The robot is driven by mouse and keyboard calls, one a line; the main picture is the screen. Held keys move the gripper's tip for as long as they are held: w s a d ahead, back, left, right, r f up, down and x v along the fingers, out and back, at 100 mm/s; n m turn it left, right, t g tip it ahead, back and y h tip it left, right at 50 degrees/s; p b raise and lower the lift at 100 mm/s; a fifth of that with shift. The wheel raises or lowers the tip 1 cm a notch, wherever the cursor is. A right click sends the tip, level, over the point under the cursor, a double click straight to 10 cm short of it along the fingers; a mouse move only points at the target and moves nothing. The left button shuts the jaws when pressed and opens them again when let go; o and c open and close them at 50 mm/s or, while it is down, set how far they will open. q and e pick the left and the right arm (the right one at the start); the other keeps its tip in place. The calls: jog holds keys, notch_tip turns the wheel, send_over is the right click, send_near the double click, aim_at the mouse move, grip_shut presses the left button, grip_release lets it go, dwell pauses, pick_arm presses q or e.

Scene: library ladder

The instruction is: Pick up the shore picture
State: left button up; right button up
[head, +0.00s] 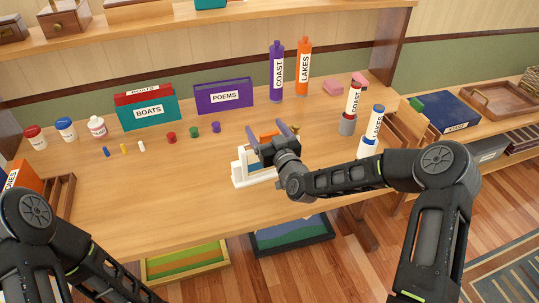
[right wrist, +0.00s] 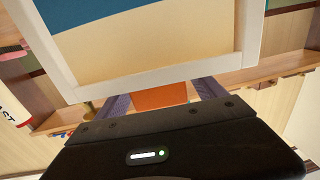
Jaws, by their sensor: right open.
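The shore picture, a white-framed panel with blue above sand colour, fills the upper part of the right wrist view (right wrist: 150,45). In the head view its white frame (head: 239,168) stands on the desk, partly hidden by my right gripper (head: 268,131). That gripper is open, its two purplish fingers spread. In the right wrist view the frame's edge covers the fingertips of the gripper (right wrist: 162,92), so I cannot tell whether they touch it. An orange thing (right wrist: 160,97) shows between the fingers. My left gripper is out of view; only its arm shows at lower left.
Small pegs and spools lie mid-desk. Two more framed pictures (head: 185,262) (head: 292,236) sit below the front edge.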

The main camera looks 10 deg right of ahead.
jog(key=shift+c, duration=0.3)
grip_shut()
dwell(0.5)
